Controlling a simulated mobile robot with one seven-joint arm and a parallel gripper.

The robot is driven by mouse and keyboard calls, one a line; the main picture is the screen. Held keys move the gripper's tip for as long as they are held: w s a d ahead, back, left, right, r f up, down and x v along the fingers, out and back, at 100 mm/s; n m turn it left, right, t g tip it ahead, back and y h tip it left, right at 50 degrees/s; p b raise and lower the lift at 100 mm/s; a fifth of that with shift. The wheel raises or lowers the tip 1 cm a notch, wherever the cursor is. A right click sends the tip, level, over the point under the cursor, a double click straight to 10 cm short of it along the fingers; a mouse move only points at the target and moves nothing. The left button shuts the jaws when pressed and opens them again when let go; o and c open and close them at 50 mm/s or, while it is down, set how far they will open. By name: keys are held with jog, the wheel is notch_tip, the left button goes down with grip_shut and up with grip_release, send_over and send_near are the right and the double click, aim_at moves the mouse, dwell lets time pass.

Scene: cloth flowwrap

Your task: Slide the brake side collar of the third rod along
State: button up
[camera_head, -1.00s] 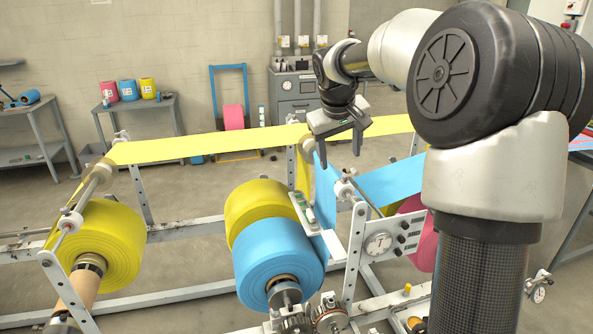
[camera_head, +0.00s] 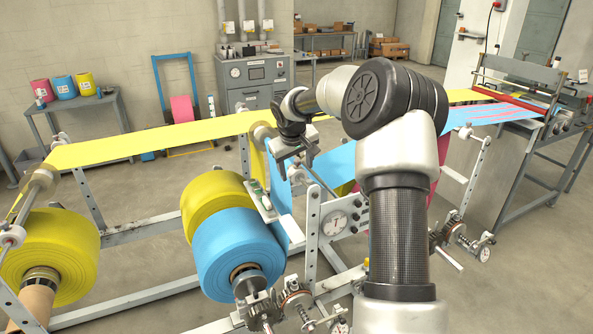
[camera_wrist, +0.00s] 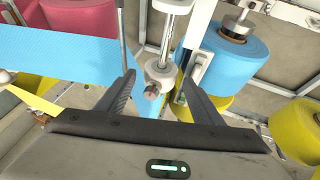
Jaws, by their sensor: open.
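My gripper (camera_head: 296,163) is open and empty, low over the blue web beside the middle rolls. In the wrist view its fingers (camera_wrist: 158,92) stand apart on either side of a white roller end with a grey tip (camera_wrist: 152,90); I cannot tell whether they touch it. The blue roll (camera_head: 240,250) sits on a rod with a metallic collar (camera_head: 246,274) at its near end, beside brake gears. The yellow roll (camera_head: 208,198) behind it and the left yellow roll (camera_head: 62,258) are on other rods. I cannot tell which collar is the third rod's; the pink roll (camera_wrist: 80,14) is partly hidden.
Yellow web (camera_head: 150,140) and blue web (camera_head: 335,165) stretch across the frame. Open floor (camera_head: 130,195) lies behind the left rolls.

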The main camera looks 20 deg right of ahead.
jog(key=shift+x, duration=1.15)
